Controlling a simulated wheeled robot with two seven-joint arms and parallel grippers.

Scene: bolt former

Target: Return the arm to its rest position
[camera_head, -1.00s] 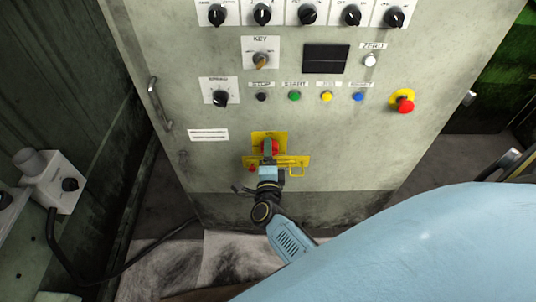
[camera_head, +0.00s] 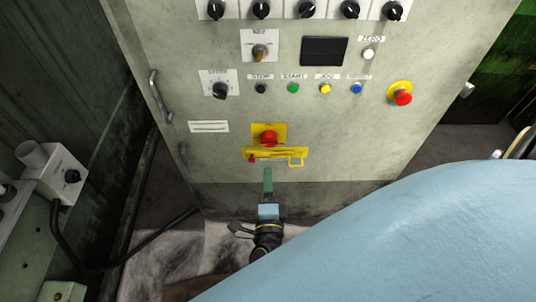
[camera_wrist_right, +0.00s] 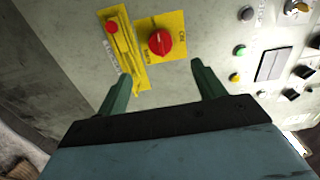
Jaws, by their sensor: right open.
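My right gripper (camera_head: 268,184) is in front of the lower part of the control cabinet (camera_head: 330,140), below the yellow plate. In the right wrist view its two green fingers (camera_wrist_right: 163,88) stand wide apart with nothing between them. A red rotary switch (camera_head: 269,138) sits on a yellow plate; it also shows in the right wrist view (camera_wrist_right: 160,42), ahead of the fingers and apart from them. A yellow lockout bar (camera_head: 275,155) with a small red knob lies just below the switch. My left gripper is not in view.
The cabinet face carries black knobs, a dark display (camera_head: 325,51), coloured push buttons and a red emergency stop (camera_head: 403,98). A metal handle (camera_head: 160,96) sticks out at its left edge. A grey box (camera_head: 66,172) with a cable stands at left. My blue arm covers the lower right.

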